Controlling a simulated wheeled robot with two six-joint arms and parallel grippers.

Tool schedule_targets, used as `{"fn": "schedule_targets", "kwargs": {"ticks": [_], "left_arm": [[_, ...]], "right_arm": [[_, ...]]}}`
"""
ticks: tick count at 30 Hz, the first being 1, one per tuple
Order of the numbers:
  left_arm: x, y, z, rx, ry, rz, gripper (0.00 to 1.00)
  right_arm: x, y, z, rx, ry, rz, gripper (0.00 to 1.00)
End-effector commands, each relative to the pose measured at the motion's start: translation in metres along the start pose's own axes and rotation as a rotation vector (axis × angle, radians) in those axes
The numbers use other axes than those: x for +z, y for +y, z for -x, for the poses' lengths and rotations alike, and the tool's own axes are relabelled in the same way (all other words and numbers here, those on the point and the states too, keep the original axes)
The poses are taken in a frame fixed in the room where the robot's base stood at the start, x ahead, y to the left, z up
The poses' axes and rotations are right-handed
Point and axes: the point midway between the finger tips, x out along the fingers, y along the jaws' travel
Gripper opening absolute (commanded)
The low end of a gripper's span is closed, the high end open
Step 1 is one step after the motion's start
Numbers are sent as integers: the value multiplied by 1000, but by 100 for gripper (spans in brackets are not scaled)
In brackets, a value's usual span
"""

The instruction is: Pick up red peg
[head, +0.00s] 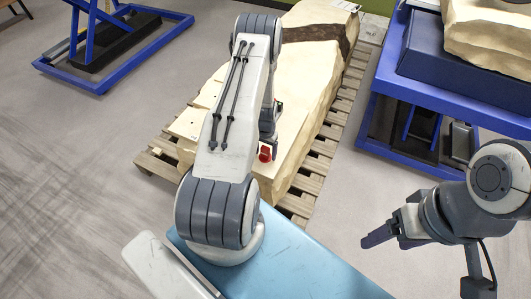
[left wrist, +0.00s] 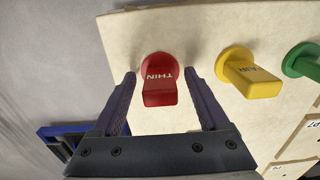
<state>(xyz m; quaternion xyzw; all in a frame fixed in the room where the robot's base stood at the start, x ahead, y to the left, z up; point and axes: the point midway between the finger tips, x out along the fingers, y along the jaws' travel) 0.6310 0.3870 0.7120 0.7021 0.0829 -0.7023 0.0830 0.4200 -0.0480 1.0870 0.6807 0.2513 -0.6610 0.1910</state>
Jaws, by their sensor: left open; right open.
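The red peg (left wrist: 159,80), lettered "THIN", stands in a pale slab (left wrist: 190,30) in the left wrist view. My left gripper (left wrist: 162,82) is open, with one finger on each side of the red peg and a gap on both sides. In the head view the red peg (head: 265,153) shows just below my left gripper (head: 268,140), which is largely hidden by its own arm. My right gripper (head: 385,236) is at the lower right of the head view, over the floor, away from the peg and empty.
A yellow peg (left wrist: 248,75) and a green peg (left wrist: 302,62) stand to the right of the red one. The slab rests on a wooden pallet (head: 317,160). A blue stand (head: 440,98) with a pale block is at the right. Floor between them is clear.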

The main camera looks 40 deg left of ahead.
Motion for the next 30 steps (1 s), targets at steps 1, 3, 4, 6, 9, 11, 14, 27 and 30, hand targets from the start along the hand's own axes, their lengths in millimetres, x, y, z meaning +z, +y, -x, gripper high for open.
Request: {"fn": "schedule_targets", "kwargs": {"ticks": [1,3,4,6,9,11,14,27,30], "left_arm": [[0,0,0,0,1,0,78],[0,0,0,0,1,0,78],[0,0,0,0,1,0,78],[0,0,0,0,0,1,51],[0,0,0,0,0,1,12],[0,0,0,0,0,1,0],[0,0,0,0,0,1,0],[-1,-1,21,-1,4,1,0],[-2,-1,40,-2,6,1,0]], "right_arm": [[0,0,0,0,0,0,72],[0,0,0,0,0,0,72],[0,0,0,0,0,0,72],[0,0,0,0,0,0,72],[0,0,0,0,0,0,72],[0,0,0,0,0,0,72],[0,0,0,0,0,0,72],[0,0,-7,0,0,0,72],[1,1,-12,0,0,0,72]]}}
